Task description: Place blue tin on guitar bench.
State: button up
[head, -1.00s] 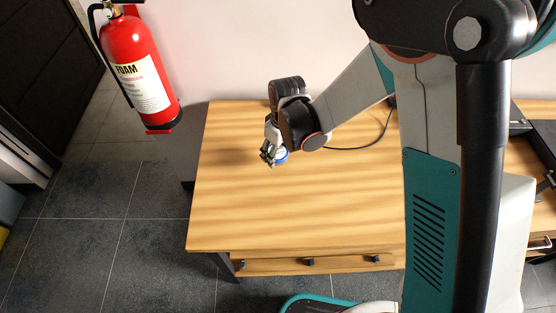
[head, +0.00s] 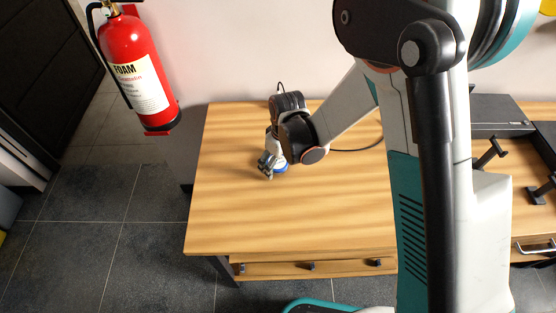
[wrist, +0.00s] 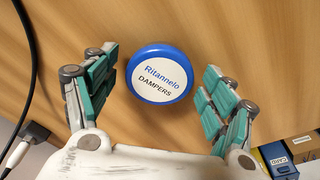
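The blue tin (wrist: 160,75) is round, with a white lid label reading "Ritannelo DAMPERS". In the wrist view it lies between the fingers of my gripper (wrist: 158,88), with a gap on each side. My gripper is open around it. In the head view my gripper (head: 268,170) is low over the left part of the wooden bench (head: 300,220), and a blue bit of the tin (head: 281,169) shows beside the fingers. The tin appears to sit on the bench top; its underside is hidden.
A black cable (head: 355,149) runs over the back of the bench, and it also shows in the wrist view (wrist: 29,65). Black stands (head: 490,153) are at the right. A red fire extinguisher (head: 140,75) is at the wall. The bench's front and left are clear.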

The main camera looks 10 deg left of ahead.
aim_at(282, 165)
jog(key=shift+r, duration=0.1)
notch_tip(282, 165, up, 12)
jog(key=d+p, duration=0.1)
jog(key=p, duration=0.3)
jog(key=shift+s+d, duration=0.15)
jog(key=shift+s, duration=0.2)
